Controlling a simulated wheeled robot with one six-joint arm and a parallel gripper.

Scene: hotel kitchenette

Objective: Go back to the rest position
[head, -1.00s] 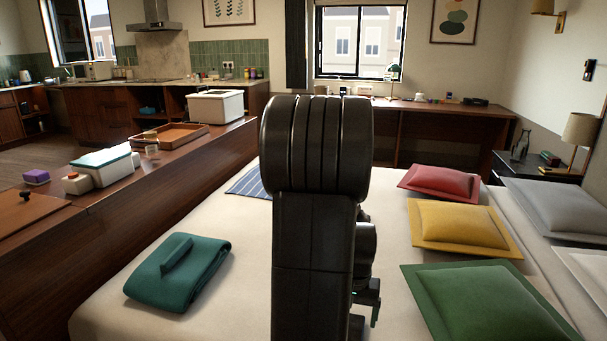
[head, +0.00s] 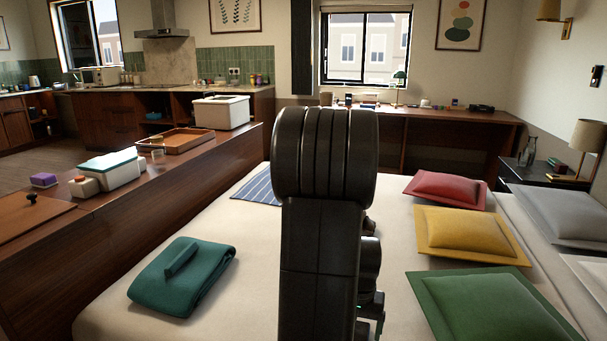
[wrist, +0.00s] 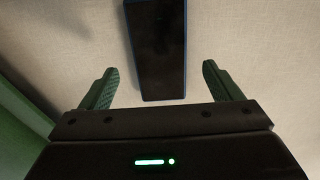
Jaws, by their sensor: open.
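My gripper (wrist: 160,85) is open in the wrist view, its two green fingers spread wide. A dark slab with a blue edge (wrist: 155,50), perhaps a phone or tablet, lies on the pale bed surface (wrist: 240,45) beyond and partly between the fingers. Neither finger touches it in the picture. In the head view my folded arm stands upright in the middle and hides part of the bed. Only a small part of my gripper shows low beside the arm.
The bed holds a folded teal blanket (head: 182,277), a striped blue cloth (head: 258,188), and red (head: 446,190), yellow (head: 462,232) and green (head: 478,306) cushions. A wooden counter (head: 150,232) runs along the left. A nightstand (head: 535,172) with a lamp stands at the right.

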